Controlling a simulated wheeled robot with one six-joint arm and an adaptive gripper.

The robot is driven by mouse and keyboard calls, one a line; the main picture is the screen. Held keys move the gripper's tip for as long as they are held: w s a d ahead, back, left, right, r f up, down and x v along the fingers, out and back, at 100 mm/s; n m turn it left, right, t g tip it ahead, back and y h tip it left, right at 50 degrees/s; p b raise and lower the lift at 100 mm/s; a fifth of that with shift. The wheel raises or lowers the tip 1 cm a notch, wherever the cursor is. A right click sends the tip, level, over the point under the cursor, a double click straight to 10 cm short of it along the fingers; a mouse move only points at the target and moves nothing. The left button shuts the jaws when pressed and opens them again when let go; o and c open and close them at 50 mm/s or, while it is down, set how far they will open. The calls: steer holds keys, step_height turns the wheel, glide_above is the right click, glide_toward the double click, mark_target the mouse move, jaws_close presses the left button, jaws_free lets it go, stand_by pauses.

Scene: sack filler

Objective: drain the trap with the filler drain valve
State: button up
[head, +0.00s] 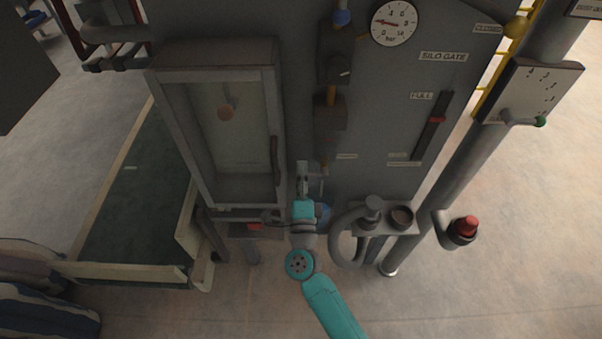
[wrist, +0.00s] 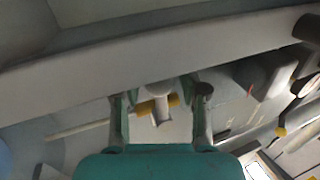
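A column of fittings runs down the grey panel (head: 385,140), right of the glazed door. At its lower end, a pale clear part (head: 314,167), perhaps the trap, shows just beside my gripper (head: 303,168) and is partly hidden by it. In the wrist view, my gripper (wrist: 160,98) has its two fingers spread apart. A small grey stem with brass-coloured pieces on both sides (wrist: 159,107), perhaps the drain valve, shows between the fingers. I see gaps beside it; contact cannot be made out. My wrist hides the area below the trap in the head view.
The glazed cabinet door (head: 229,130) stands just left of my gripper. A grey hose (head: 343,235) and a shelf with cups (head: 387,219) are at the lower right, with a red push button (head: 465,227) beyond. A pale bar (wrist: 60,85) crosses the wrist view close beyond the fingers.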

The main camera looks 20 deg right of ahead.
steer(key=shift+s+a+f, duration=0.1)
steer(key=v, duration=1.1)
steer(key=shift+s+f, duration=0.15)
steer(key=shift+s, duration=0.2)
steer(key=s+d+r+n+g+y, duration=0.1)
steer(key=s+d+n+g+y, duration=0.1)
steer(key=s+n, duration=0.5)
steer(key=s+d+r+n+g+y, duration=0.1)
steer(key=s+n, duration=0.6)
steer(key=s, duration=0.8)
steer(key=s+d+r+n+g+y, duration=0.1)
steer(key=s+d+n+g+y, duration=0.1)
steer(key=s+n, duration=0.6)
steer(key=s+d+y, duration=0.1)
steer(key=s, duration=0.2)
steer(key=shift+s+r+g, duration=0.3)
steer(key=shift+r+g, duration=0.1)
